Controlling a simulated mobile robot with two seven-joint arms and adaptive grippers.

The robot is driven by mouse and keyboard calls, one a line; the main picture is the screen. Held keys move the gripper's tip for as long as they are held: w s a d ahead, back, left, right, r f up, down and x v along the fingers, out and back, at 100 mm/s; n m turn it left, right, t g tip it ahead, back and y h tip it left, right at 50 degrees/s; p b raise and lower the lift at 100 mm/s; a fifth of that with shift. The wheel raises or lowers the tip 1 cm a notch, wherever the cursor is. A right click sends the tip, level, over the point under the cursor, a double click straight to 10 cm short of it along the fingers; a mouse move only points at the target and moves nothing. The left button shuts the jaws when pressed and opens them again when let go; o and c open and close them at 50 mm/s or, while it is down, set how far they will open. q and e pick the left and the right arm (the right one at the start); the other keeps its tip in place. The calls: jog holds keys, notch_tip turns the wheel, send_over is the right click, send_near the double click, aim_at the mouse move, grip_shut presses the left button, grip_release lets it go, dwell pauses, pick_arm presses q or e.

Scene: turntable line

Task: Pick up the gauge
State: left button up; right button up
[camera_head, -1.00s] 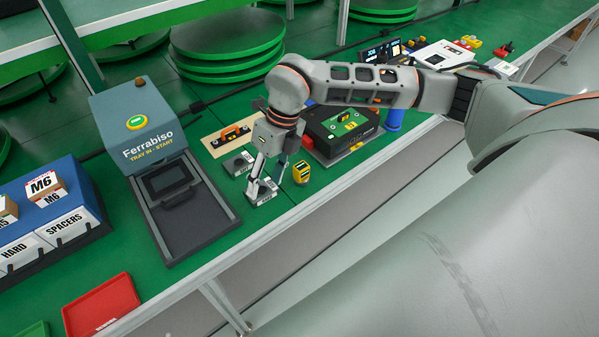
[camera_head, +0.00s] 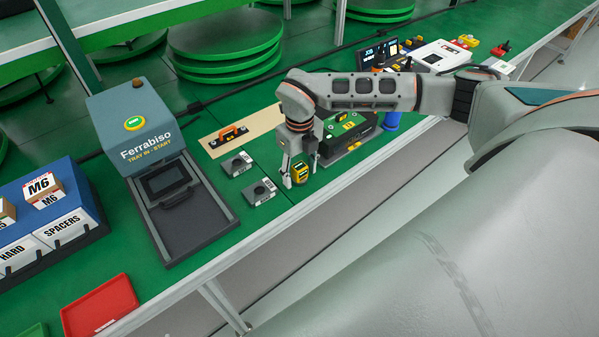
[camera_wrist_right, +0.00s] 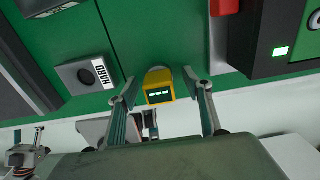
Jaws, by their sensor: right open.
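The gauge (camera_head: 300,173) is a small yellow block with a dark display, upright on the green bench near its front edge. It also shows in the right wrist view (camera_wrist_right: 158,87), its display lit with green marks. My right gripper (camera_head: 293,180) points down at the gauge. In the right wrist view its open fingers (camera_wrist_right: 160,96) stand on either side of the gauge, with a visible gap on each side. In the head view the fingers partly overlap the gauge.
Two grey blocks with round dark tops (camera_head: 262,190) stand just left of the gauge. A black case (camera_head: 348,138) is close on the right. An orange-handled part (camera_head: 230,136) lies on a tan board behind. The Ferrabiso machine (camera_head: 135,125) stands further left.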

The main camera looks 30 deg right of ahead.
jog(key=shift+f, duration=0.1)
jog(key=c, duration=1.4)
